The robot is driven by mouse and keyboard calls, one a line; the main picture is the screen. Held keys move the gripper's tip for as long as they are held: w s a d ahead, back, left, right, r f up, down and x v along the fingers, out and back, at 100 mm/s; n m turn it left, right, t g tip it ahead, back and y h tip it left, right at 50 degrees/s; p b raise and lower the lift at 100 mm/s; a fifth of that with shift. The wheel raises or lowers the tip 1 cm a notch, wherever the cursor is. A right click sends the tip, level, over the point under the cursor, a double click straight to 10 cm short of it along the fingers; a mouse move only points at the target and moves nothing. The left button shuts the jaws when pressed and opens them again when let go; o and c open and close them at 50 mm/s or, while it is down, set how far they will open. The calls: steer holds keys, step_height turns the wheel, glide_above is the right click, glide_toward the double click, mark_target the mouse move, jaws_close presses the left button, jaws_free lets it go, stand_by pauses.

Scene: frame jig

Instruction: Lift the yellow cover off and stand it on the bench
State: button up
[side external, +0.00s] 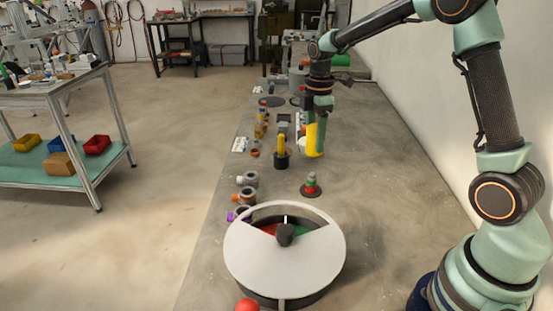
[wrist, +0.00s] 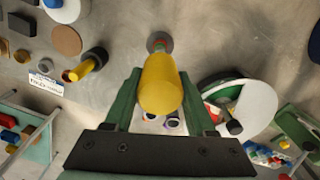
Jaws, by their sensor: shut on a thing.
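The yellow cover (side external: 313,142) is a smooth rounded cylinder held at the end of my gripper (side external: 319,118). In the wrist view the yellow cover (wrist: 160,85) sits between the two green fingers of my gripper (wrist: 160,100), which is shut on it. It looks upright in the side view. I cannot tell whether its lower end touches the bench (side external: 385,200). A small stack of red and green pieces on a dark round base (side external: 311,188) stands uncovered nearer the side camera. Part of it shows beyond the cover in the wrist view (wrist: 159,42).
A yellow post in a black holder (side external: 281,152) stands close left of the cover. A round white-topped turntable (side external: 285,268) is at the near end. Grey, orange and purple ring parts (side external: 245,197) line the left edge. The bench's right side is clear.

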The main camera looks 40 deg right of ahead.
mark_target(316, 127)
step_height(316, 127, up, 15)
stand_by(1.3)
steer(key=shift+f, duration=0.1)
steer(key=shift+w+a+f, duration=0.3)
steer(key=shift+a+f, duration=1.4)
steer(key=shift+f, duration=2.75)
steer(key=shift+w+a+f, duration=0.3)
steer(key=shift+a+f, duration=1.4)
steer(key=shift+f, duration=2.8)
steer(key=shift+w+a+f, duration=0.3)
steer(key=shift+a+f, duration=1.4)
steer(key=shift+f, duration=2.75)
steer(key=shift+f, duration=0.5)
